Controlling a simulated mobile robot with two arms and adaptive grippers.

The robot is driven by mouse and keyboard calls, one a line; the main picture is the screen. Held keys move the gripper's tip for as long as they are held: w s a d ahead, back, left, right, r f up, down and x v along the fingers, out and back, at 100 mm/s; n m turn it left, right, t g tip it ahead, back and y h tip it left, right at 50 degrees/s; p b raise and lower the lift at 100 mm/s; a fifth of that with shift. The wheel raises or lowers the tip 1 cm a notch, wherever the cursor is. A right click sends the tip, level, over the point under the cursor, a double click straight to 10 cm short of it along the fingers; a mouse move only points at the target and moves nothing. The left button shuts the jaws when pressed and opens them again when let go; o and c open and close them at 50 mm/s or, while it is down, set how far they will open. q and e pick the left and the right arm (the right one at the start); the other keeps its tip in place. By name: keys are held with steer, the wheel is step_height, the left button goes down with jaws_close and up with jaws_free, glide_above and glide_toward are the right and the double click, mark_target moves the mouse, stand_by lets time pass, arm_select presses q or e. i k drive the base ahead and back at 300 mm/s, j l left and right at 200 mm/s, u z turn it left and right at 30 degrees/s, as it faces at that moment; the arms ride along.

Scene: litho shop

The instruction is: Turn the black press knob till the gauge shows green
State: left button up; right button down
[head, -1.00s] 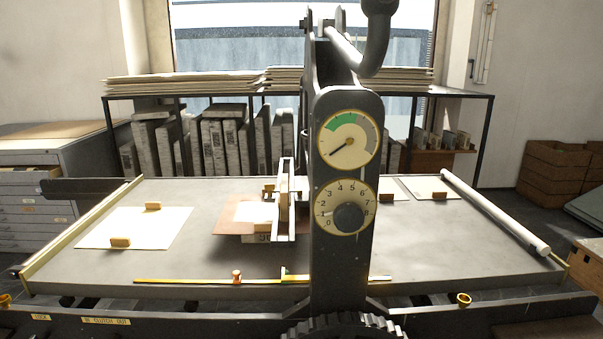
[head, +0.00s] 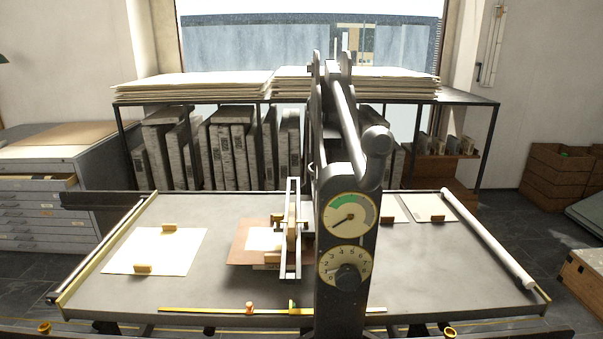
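The black press knob (head: 347,276) sits at the centre of a cream numbered dial (head: 329,259) low on the dark press post (head: 342,307). Its exact setting is too small to read. Above the dial is the round gauge (head: 356,227). Its green band (head: 343,203) lies along the upper left, with a grey band on the right. The gauge needle points to the lower left, outside the green. Neither of my grippers is in view, and nothing touches the knob.
The press bed (head: 205,290) spreads on both sides of the post, with white sheets and small wooden blocks on it. A dark lever (head: 375,160) with a rounded end stands out above the gauge. A rack (head: 487,125) stands behind, drawers (head: 45,215) at left, crates (head: 555,170) at right.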

mark_target(348, 278)
steer(key=l+u, duration=0.2)
steer(key=l, duration=0.25)
steer(key=l+u, duration=0.15)
steer(key=l, duration=0.3)
steer(key=k+l+u, duration=0.2)
steer(key=l, duration=0.25)
steer(key=l+u, duration=0.15)
steer(key=l, duration=0.3)
steer(key=k+l+u, duration=0.2)
steer(key=l, duration=0.25)
steer(key=k+l+u, duration=0.15)
steer(key=l, duration=0.25)
